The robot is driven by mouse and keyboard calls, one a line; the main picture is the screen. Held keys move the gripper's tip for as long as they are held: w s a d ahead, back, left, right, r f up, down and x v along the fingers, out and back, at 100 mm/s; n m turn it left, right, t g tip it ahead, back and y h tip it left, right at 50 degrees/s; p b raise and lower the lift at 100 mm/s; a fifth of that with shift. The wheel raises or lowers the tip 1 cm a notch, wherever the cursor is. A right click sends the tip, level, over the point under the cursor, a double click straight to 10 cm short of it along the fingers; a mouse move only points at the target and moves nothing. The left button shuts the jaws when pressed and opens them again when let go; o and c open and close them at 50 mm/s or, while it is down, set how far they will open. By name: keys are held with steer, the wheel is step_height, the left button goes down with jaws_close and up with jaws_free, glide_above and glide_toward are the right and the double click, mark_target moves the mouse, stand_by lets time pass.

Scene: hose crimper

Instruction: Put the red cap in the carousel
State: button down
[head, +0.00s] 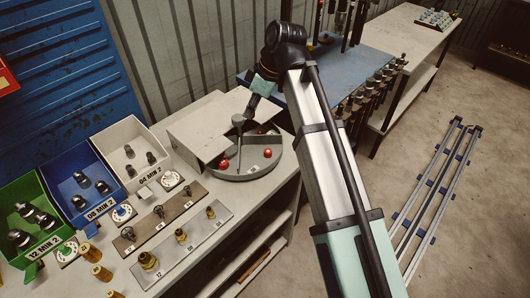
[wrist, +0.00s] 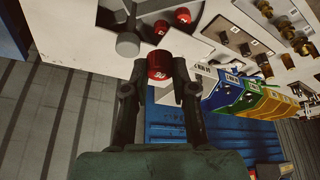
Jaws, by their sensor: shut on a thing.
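A red cap (wrist: 159,66) with a pale mark on its end sits between the fingertips of my gripper (wrist: 160,74) in the wrist view. The gripper is shut on it. The carousel (head: 262,170) is a round grey tray with upright dividers and a central post with a round knob (head: 238,118). Red caps (head: 222,163) (head: 267,153) lie in it. In the wrist view, two red caps (wrist: 160,27) (wrist: 183,15) show in the carousel beyond the held one, and the knob (wrist: 127,45) is left of it. In the head view, my gripper (head: 249,112) is behind the knob; its held cap is not clear there.
Green (head: 30,215), blue (head: 88,190) and white (head: 130,155) bins with dark fittings stand left on the bench. Plates with fittings (head: 185,248) lie in front of the carousel. A blue-topped table (head: 350,60) stands behind my arm.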

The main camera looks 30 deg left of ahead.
mark_target(249, 159)
step_height(249, 159, down, 19)
steer(key=p, duration=0.4)
steer(key=shift+r, duration=0.2)
steer(key=shift+f, duration=0.15)
steer(key=c, duration=0.9)
jaws_free()
steer(key=shift+c, duration=0.2)
steer(key=b+v, duration=0.2)
steer(key=v, duration=1)
steer(key=shift+r+b, duration=0.25)
steer(key=shift+b, duration=0.1)
steer(key=shift+a, duration=0.1)
